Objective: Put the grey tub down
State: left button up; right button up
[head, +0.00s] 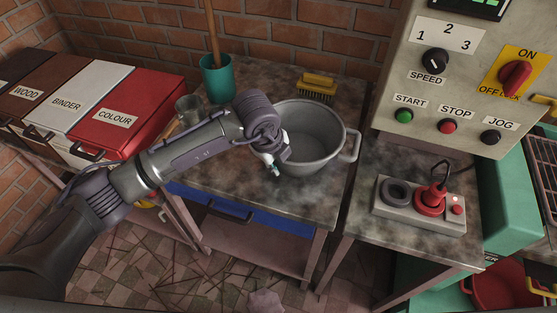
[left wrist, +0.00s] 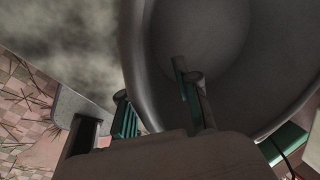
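The grey tub (head: 318,146) is upright and appears to rest on the stained worktop, near its right side. Its inside looks empty, and a loop handle (head: 353,146) shows on its right. My left gripper (head: 273,166) is at the tub's left front rim. In the left wrist view, its two green-padded fingers (left wrist: 157,102) are apart, one outside the tub wall and one inside, with the rim (left wrist: 137,60) between them. Gaps seem to show beside the wall. The left handle is not visible behind my arm. My right gripper is not in view.
A yellow brush (head: 318,86) lies behind the tub. A teal cup (head: 217,78) and a glass beaker (head: 188,108) stand left of it. A switch box (head: 419,205) sits on the right table, below the control panel (head: 470,80). Bare worktop (head: 310,192) shows in front.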

pick_arm(q)
jog(key=shift+r, duration=0.25)
jog(key=b+v, duration=0.1)
jog(key=v, duration=1)
jog(key=shift+a+r, duration=0.15)
jog(key=shift+r, duration=0.2)
jog(key=shift+s, duration=0.1)
